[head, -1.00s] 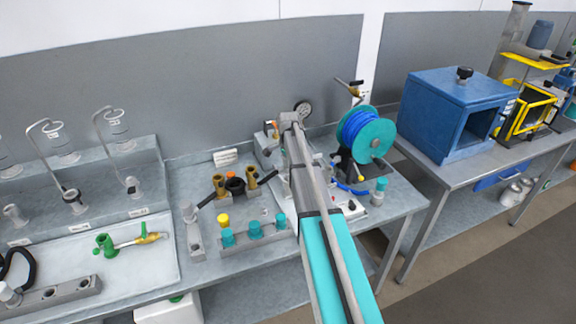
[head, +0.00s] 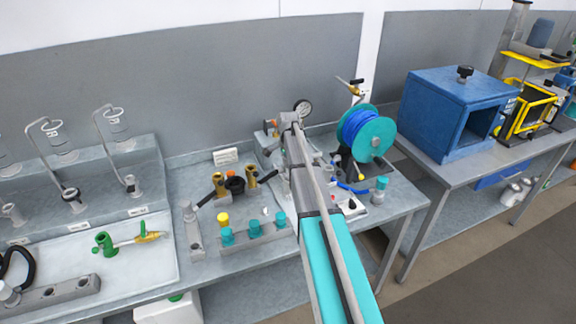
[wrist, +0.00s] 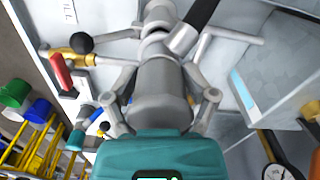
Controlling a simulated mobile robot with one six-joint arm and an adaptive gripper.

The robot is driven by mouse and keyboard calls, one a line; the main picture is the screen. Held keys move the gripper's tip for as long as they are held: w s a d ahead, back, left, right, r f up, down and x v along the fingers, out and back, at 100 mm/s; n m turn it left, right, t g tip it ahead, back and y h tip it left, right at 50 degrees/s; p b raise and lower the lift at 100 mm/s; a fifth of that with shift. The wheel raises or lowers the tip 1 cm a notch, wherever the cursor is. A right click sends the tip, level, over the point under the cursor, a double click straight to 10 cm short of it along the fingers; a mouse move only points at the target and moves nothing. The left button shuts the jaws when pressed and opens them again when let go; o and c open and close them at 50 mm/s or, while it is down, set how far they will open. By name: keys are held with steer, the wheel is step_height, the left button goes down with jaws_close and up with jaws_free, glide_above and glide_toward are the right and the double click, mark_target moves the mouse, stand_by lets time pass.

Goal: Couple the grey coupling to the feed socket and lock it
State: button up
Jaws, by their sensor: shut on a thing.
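In the wrist view my gripper (wrist: 160,38) has its fingers bent inward and is shut on a grey part, which I take as the grey coupling (wrist: 155,44). Grey fittings and a black lever (wrist: 203,12) lie just beyond it, close to the bench rig. I cannot tell whether the coupling touches the feed socket or is seated in it. I cannot make out the socket or its lock clearly.
A teal reel with blue hose (head: 366,132) stands right of my arm. A brass valve with a red lever (wrist: 62,75) is left in the wrist view. A rack with teal caps (head: 255,229) and brass fittings stand left of my arm. A blue box (head: 440,120) sits further right.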

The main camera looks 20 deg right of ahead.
steer(key=shift+f+b, duration=1.15)
steer(key=shift+f, duration=0.15)
stand_by(0.7)
steer(key=o, duration=1.3)
steer(key=shift+c, duration=0.5)
steer(key=shift+r, duration=0.1)
step_height(320, 180, up, 10)
steer(key=p, duration=1)
